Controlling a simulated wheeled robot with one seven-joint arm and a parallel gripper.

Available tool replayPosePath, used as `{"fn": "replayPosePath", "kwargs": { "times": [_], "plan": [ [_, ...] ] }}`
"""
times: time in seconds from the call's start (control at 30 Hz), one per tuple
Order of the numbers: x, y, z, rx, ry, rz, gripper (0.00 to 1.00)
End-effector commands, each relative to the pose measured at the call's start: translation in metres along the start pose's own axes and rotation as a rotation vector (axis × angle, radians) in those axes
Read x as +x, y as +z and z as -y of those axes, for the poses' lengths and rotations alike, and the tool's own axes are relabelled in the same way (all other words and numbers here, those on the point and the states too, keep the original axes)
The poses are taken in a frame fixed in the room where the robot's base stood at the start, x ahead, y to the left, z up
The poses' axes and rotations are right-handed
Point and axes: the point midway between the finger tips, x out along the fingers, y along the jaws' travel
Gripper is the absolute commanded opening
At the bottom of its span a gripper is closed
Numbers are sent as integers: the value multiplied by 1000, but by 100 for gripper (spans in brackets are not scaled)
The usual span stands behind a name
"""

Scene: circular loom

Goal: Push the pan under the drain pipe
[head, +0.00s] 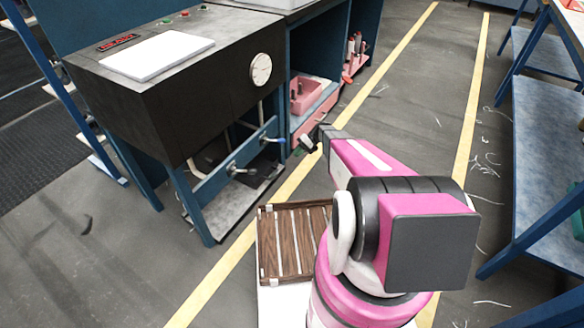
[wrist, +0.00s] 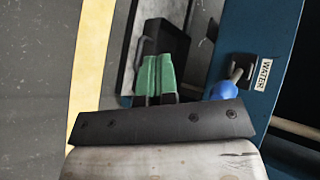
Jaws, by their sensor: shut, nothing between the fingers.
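My gripper (head: 307,143) is out in front of the machine's right side, near the blue-handled valve (head: 279,140). In the wrist view its green fingers (wrist: 156,76) are together, with nothing between them. A dark, tray-like thing, apparently the pan (wrist: 173,44), lies beyond the fingertips on a pale shelf; I cannot tell whether they touch. In the head view a dark shape on the low shelf (head: 232,212) under the machine may be the same pan (head: 264,176). Pipes with valves (head: 236,170) show at the machine's front; which is the drain pipe I cannot tell.
The blue knob (wrist: 222,91) beside a WATER label (wrist: 265,74) is close to the right of my fingers. A blue crossbar (head: 212,186) and legs frame the low shelf. A slatted wooden rack (head: 291,238) is in front of me. The yellow-lined aisle is open.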

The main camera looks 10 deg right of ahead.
Motion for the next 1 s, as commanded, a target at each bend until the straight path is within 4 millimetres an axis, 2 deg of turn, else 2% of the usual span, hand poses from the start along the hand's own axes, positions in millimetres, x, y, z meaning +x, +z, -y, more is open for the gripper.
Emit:
{"fn": "replayPosePath", "kwargs": {
  "times": [0.03,0.27,0.43,0.57,0.8,0.9,1.0],
  "plan": [
    [3,-9,-6,-4,-19,1,0],
    [10,-37,-29,-25,-110,-3,0],
    [17,-66,-55,-48,-206,-13,0],
    [26,-95,-83,-74,-302,-28,0],
    [41,-156,-157,-145,-531,-95,0],
    [45,-169,-175,-170,-595,-121,0],
    [47,-173,-183,-182,-628,-135,0]
  ]
}}
